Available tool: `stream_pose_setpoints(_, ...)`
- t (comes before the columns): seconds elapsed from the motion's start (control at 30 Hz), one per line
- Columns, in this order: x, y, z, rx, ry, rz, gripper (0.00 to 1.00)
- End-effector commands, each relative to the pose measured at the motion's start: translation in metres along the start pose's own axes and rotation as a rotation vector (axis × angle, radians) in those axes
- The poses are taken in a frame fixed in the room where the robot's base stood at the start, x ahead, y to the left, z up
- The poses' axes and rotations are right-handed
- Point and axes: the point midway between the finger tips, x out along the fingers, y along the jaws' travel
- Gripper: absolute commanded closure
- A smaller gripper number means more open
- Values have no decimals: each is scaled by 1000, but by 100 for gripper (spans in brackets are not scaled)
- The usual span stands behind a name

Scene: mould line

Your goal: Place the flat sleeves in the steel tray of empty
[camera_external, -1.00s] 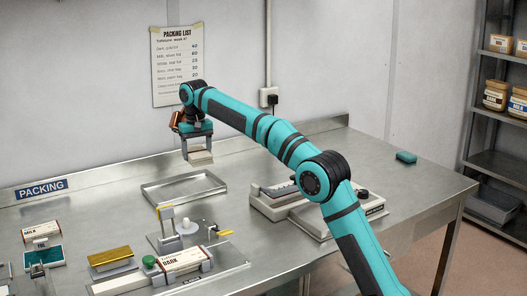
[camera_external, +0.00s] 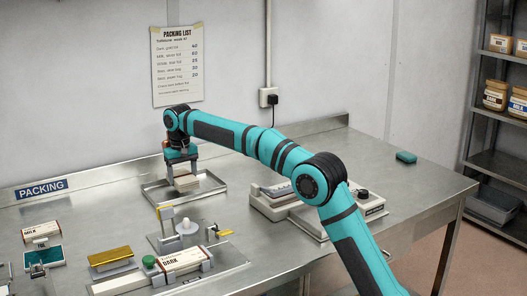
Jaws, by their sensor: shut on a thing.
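The steel tray (camera_external: 213,190) is a shallow, bright metal tray at the back of the bench, left of the middle. My gripper (camera_external: 184,174) points down over the tray and is shut on a stack of pale flat sleeves (camera_external: 186,184). The sleeves are low, within the tray's outline; I cannot tell whether they touch its floor. The bare part of the tray floor that shows looks empty. The gripper's far side is hidden.
A packing jig with a DARK-labelled sleeve (camera_external: 182,263) stands in front of the tray. A gold bar stack (camera_external: 109,257) and a MILK-labelled pack (camera_external: 40,232) lie at left. A grey machine (camera_external: 285,203) stands right of the tray.

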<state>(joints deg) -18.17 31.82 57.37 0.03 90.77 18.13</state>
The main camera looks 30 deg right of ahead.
Motion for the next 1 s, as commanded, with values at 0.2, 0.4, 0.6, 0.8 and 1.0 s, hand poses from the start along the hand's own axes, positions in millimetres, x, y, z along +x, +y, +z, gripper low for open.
stream_pose_setpoints(0.2,24,0,0,0,0,0,58)
stream_pose_setpoints(0.4,24,0,0,0,0,0,58)
stream_pose_setpoints(0.6,27,0,0,0,0,0,23)
stream_pose_setpoints(0.8,27,0,0,0,0,0,11)
stream_pose_setpoints(1.0,25,0,0,0,0,0,11)
